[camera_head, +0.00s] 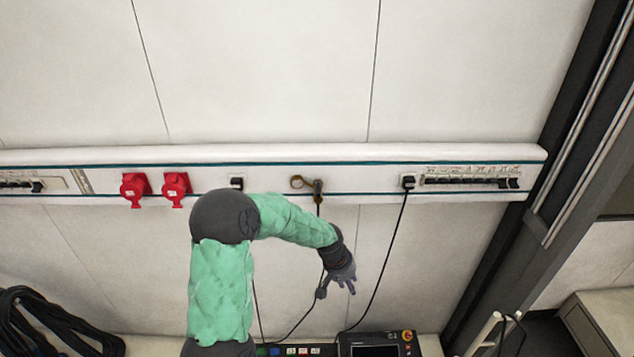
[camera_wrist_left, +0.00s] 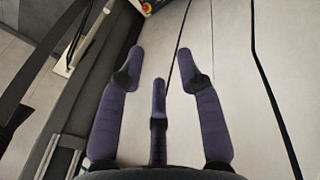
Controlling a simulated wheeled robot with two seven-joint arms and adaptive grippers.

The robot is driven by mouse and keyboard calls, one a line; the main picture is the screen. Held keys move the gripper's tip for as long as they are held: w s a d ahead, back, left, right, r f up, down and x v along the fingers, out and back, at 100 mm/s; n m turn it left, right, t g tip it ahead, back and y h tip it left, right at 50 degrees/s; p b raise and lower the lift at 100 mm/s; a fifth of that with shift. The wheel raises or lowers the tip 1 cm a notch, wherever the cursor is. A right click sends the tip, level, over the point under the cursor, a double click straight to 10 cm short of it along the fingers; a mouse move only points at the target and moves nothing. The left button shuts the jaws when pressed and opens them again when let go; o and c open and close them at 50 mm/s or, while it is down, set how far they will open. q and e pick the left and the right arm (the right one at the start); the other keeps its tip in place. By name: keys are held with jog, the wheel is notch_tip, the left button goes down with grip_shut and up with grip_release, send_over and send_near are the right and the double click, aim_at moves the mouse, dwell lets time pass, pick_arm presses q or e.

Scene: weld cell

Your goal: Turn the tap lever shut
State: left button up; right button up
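A small brass-brown fitting that looks like the tap lever (camera_head: 301,182) sits on the white wall rail, left of a dark tap body (camera_head: 318,191). It is small, so its exact angle is hard to tell. My left gripper (camera_head: 345,281) is below and a little right of the tap, apart from it, with fingers pointing down. In the left wrist view the left gripper (camera_wrist_left: 162,66) has its purple-grey fingers spread open with nothing between them. The tap does not show in that view. My right gripper is in neither view.
The rail (camera_head: 270,155) carries two red sockets (camera_head: 176,187) and a black plug (camera_head: 409,182) whose cable hangs right of my left gripper. A dark panel with a screen (camera_head: 376,347) stands below. Coiled black cables (camera_head: 50,325) lie lower left. A dark post (camera_head: 560,190) bounds the right.

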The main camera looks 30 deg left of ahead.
pick_arm(q)
jog(key=w+a+r+n+t+y, duration=0.1)
jog(key=w+a+r, duration=0.15)
jog(key=r, duration=0.55)
jog(key=w+a+r, duration=0.2)
jog(key=a+r, duration=0.2)
jog(key=r, duration=0.3)
jog(key=n+t+y, duration=0.1)
jog(key=n+y, duration=0.1)
send_near(319, 193)
jog(key=p+x, duration=0.2)
jog(key=x, duration=0.6)
jog(key=shift+a+f, duration=0.1)
jog(key=shift+a, duration=0.05)
grip_shut()
